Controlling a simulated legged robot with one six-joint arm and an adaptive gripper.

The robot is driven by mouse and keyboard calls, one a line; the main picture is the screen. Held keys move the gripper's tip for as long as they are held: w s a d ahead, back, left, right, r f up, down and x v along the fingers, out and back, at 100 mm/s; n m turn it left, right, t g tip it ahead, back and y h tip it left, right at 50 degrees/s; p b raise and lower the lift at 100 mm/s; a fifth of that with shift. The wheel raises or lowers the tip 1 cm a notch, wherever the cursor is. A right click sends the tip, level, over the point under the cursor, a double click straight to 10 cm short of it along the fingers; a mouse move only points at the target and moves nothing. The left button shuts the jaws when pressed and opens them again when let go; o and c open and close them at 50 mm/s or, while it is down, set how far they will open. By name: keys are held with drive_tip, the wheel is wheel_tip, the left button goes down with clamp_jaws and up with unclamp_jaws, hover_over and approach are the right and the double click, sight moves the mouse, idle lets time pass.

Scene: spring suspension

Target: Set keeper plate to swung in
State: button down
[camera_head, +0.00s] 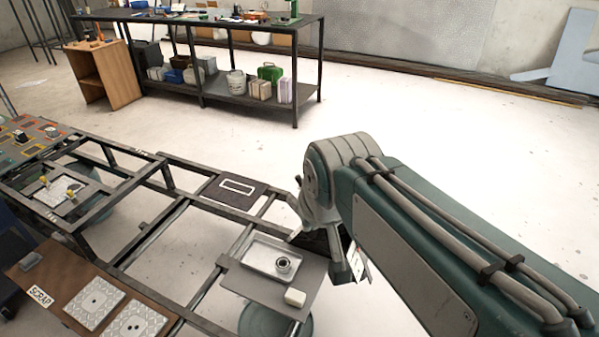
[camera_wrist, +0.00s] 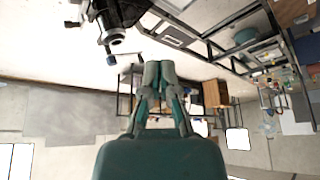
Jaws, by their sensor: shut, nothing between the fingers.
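I cannot pick out the keeper plate with certainty. In the head view a pale patterned plate (camera_head: 62,191) with yellow knobs sits in a dark frame at the left; I cannot tell whether it is the keeper plate or how it is turned. My gripper (camera_wrist: 158,68) is shut and empty in the wrist view, with its fingertips together. It touches nothing that I can see. In the head view my arm crosses the right side, and the gripper cannot be clearly made out there.
A shallow tray (camera_head: 259,262) holding a round dark-centred part (camera_head: 284,264) and a white block (camera_head: 295,297) rest on a grey shelf. A brown board (camera_head: 64,275) labelled SCRAP carries two patterned plates. A long workbench (camera_head: 215,18) and wooden cabinet (camera_head: 117,75) stand behind. Open floor lies between.

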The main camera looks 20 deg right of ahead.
drive_tip(key=w+d+m+g, duration=0.1)
drive_tip(key=w+d, duration=0.1)
drive_tip(key=w, duration=0.8)
drive_tip(key=w+d+m, duration=0.2)
drive_tip(key=w+d, duration=0.1)
drive_tip(key=w, duration=0.7)
drive_tip(key=w+d+f, duration=0.2)
drive_tip(key=w+f, duration=0.1)
drive_tip(key=w, duration=0.2)
drive_tip(key=w+d+f+m+h, duration=0.1)
drive_tip(key=w+d+f, duration=0.1)
drive_tip(key=w, duration=0.3)
drive_tip(key=w+d+f+m+g, duration=0.1)
drive_tip(key=w+d+f, duration=0.2)
drive_tip(key=w+f, duration=0.2)
drive_tip(key=shift+w+h, duration=0.3)
drive_tip(key=shift+w, duration=0.2)
wheel_tip(320, 180, down, 9)
drive_tip(key=shift+s+a, duration=0.15)
drive_tip(key=shift+s, duration=0.25)
